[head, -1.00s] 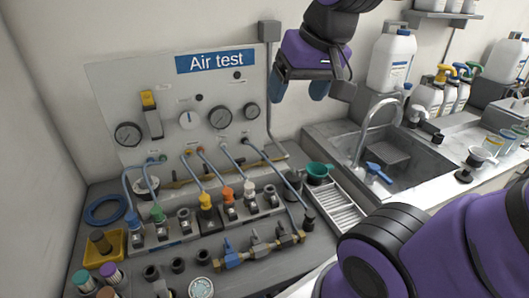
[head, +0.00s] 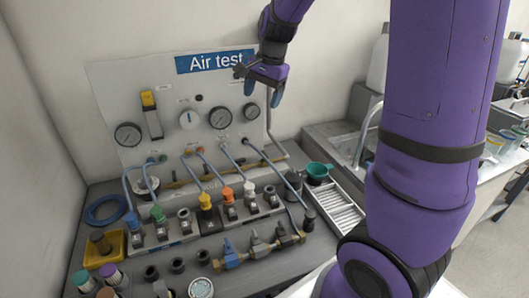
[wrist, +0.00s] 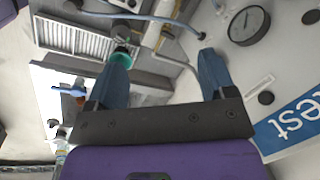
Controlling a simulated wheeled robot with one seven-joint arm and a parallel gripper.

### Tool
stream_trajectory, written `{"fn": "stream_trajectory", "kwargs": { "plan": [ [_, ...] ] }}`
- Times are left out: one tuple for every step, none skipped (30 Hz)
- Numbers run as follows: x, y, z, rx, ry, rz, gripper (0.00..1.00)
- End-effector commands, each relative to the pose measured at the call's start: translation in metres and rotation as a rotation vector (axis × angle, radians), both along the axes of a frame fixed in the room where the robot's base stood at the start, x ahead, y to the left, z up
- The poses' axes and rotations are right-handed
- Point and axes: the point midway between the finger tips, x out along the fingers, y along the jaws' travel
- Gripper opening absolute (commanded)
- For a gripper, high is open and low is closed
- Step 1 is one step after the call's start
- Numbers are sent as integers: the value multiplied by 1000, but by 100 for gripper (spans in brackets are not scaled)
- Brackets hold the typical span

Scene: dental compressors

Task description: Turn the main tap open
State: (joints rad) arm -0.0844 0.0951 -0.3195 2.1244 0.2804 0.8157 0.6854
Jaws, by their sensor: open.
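A brass valve manifold (head: 258,252) lies on the bench in front of the panel. It carries a blue-handled tap (head: 228,250) at its left end and duller handles to the right. No readable label shows which is the main tap. My gripper (head: 265,92) is raised high before the upper right of the Air test panel (head: 170,125), apart from the manifold. It is open and empty. In the wrist view its two blue fingers (wrist: 164,62) stand wide apart, with nothing between them but background. The manifold cannot be made out in the wrist view.
Hoses run from the panel to a row of coloured connectors (head: 207,204). A green funnel (head: 318,171) and a white slatted rack (head: 343,215) stand right of the manifold. A yellow tray (head: 103,249) is at left. My arm hides much of the sink.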

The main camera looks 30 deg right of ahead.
Motion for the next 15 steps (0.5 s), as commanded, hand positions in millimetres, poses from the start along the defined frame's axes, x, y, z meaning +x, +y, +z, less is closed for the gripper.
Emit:
{"fn": "stream_trajectory", "kwargs": {
  "plan": [
    [11, -5, -12, 2, 21, -43, 77],
    [16, -8, -17, 3, 31, -70, 77],
    [23, -11, -26, 4, 45, -104, 77],
    [28, -14, -32, 4, 54, -131, 77],
    [33, -17, -38, 3, 64, -156, 77],
    [40, -21, -46, 3, 76, -192, 77],
    [45, -23, -52, 2, 85, -218, 77],
    [50, -26, -59, 0, 95, -244, 77],
    [56, -31, -68, -3, 106, -279, 77],
    [61, -33, -74, -5, 114, -305, 77],
    [65, -36, -82, -8, 123, -331, 77],
    [71, -41, -91, -13, 134, -365, 77],
    [75, -44, -98, -17, 141, -391, 77],
    [79, -47, -105, -21, 148, -418, 77],
    [84, -51, -114, -27, 158, -450, 77]
  ]
}}
